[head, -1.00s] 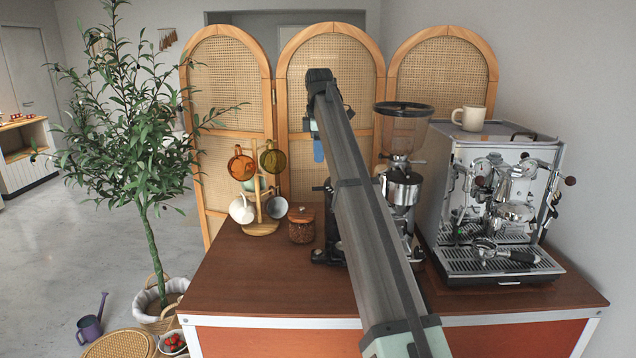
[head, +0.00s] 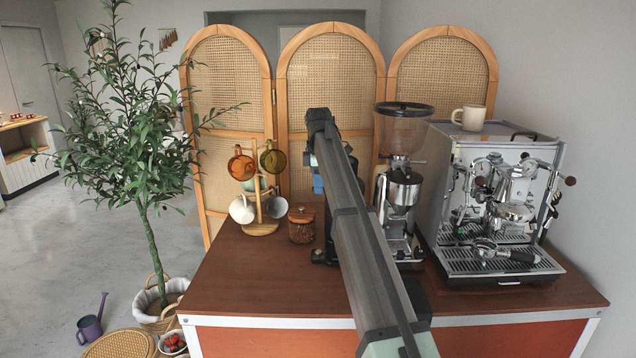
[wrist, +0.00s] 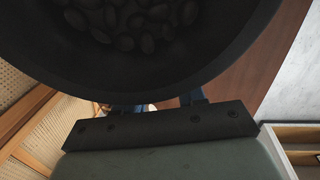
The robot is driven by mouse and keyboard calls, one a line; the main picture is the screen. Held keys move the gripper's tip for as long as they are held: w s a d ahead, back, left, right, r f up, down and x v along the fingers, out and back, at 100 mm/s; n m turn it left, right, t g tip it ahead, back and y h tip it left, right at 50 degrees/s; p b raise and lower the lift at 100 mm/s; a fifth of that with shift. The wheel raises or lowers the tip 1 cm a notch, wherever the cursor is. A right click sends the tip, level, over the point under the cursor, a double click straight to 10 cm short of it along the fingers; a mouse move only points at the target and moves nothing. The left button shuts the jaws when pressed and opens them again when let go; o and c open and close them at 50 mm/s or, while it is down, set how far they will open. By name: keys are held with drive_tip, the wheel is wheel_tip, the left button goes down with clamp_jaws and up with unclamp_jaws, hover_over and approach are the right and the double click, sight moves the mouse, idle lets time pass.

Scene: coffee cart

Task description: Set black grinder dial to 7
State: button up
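The black grinder (head: 319,256) stands on the cart behind my arm in the head view; only bits of its dark base and body show. Its dial and any numbers on it are hidden. My gripper (head: 318,185) points down at the far end of the arm, at the black grinder's place, with a blue fingertip showing. In the wrist view, a dark round hopper with coffee beans (wrist: 130,20) fills the top, close in front of my gripper (wrist: 192,98). The hopper hides most of the fingers, so their opening and any contact are unclear.
A chrome grinder (head: 403,188) with a clear hopper stands just right of my arm, and an espresso machine (head: 490,205) stands further right with a cup (head: 469,118) on top. A bean jar (head: 301,226) and mug tree (head: 260,229) stand left. The cart's front left is clear.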

clamp_jaws()
idle(0.6)
